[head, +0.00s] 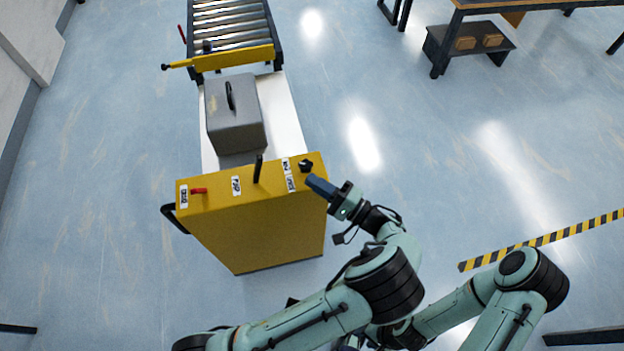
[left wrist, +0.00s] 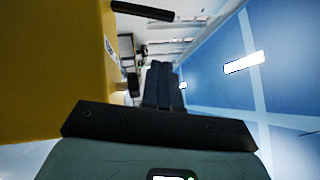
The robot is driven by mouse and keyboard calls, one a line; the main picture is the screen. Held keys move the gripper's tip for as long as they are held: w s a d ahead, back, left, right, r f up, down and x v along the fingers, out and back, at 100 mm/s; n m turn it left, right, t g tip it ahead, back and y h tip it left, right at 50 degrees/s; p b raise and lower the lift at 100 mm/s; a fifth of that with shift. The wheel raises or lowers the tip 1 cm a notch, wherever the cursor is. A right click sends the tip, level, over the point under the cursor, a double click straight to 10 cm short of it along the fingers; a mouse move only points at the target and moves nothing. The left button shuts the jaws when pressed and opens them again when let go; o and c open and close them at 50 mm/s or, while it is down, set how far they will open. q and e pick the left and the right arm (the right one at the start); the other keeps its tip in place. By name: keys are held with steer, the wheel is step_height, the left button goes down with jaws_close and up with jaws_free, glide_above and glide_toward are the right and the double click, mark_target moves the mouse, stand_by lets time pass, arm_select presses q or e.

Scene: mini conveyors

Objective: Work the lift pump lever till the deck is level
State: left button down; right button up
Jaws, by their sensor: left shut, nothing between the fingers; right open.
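The yellow lift unit (head: 262,225) stands left of centre in the head view. An upright black lever (head: 258,169) rises from its top, near a small white label (head: 236,186). A black knob (head: 305,166) sits at the top's right end and a red handle (head: 199,190) at the left. Behind is the pale deck (head: 286,125) carrying a grey case (head: 233,112). My left gripper (head: 311,181) is shut and empty beside the knob, right of the lever; its fingers show in the left wrist view (left wrist: 164,83). I cannot tell whether it touches the knob. My right gripper is out of view.
A roller conveyor (head: 228,22) stands beyond the deck, with a yellow bar (head: 220,61) across its near end. A workbench (head: 535,5) is at the far right. Open floor lies right of the unit, with a striped line (head: 545,239).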

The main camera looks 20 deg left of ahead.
mark_target(258, 170)
arm_select(q)
steer(key=x, duration=0.7)
steer(key=shift+a+p, duration=0.3)
steer(key=shift+s+a+r, duration=0.2)
steer(key=shift+s+a, duration=0.1)
steer(key=shift+a, duration=0.2)
steer(key=shift+s+a+r, duration=0.2)
steer(key=shift+s+a, duration=0.15)
steer(key=shift+a, duration=0.15)
steer(key=shift+s+a+r, duration=0.1)
steer(key=shift+s+a, duration=0.25)
steer(key=shift+a, duration=0.2)
arm_select(e)
steer(key=shift+w+r, duration=0.2)
steer(key=shift+r, duration=0.45)
